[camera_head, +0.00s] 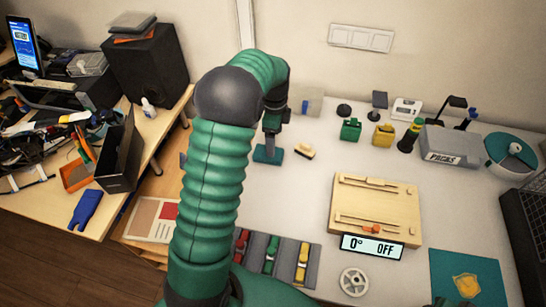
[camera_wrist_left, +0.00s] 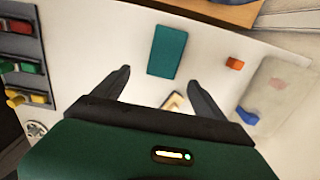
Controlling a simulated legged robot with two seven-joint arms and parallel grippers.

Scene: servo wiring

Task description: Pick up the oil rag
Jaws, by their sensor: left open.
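A flat teal rectangle (camera_head: 268,154), which looks like the oil rag, lies on the white table below my left gripper (camera_head: 272,122). Its weave is too small to make out, so I cannot be sure it is cloth. In the left wrist view the teal rectangle (camera_wrist_left: 167,50) lies beyond the fingertips, roughly in line with the gap between them. My left arm hides part of the table in the head view. My right gripper is not in view.
A small brush-like piece (camera_head: 304,151) lies right of the teal rectangle, near a translucent box (camera_head: 308,103). A wooden board (camera_head: 376,205) and a tray of coloured parts (camera_head: 270,256) are nearer. A teal sheet with a yellow patch (camera_head: 465,278) lies at lower right.

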